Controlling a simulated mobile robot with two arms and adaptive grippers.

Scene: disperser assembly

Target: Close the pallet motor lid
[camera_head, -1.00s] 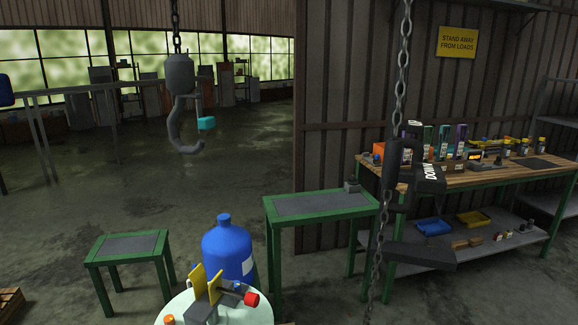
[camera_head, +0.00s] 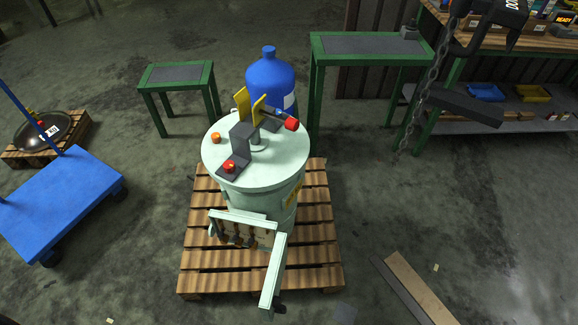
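The pale green motor (camera_head: 265,180) stands upright on a wooden pallet (camera_head: 318,245) in the middle of the head view. On its near side is an open box (camera_head: 243,218) with dark terminals and wires inside. The pale green lid (camera_head: 273,275) stands swung out from the box's right side, pointing toward me, so the box is open. A small dark part (camera_head: 281,308) shows at the lid's near end. Neither of my grippers is in view.
A blue cart (camera_head: 65,205) stands at left, near a small pallet (camera_head: 72,139) with a dark round part. Green tables (camera_head: 178,73) and a blue bottle (camera_head: 270,80) are behind the motor. Chain and black pendant (camera_head: 487,30) hang at upper right. Planks (camera_head: 418,288) lie at lower right.

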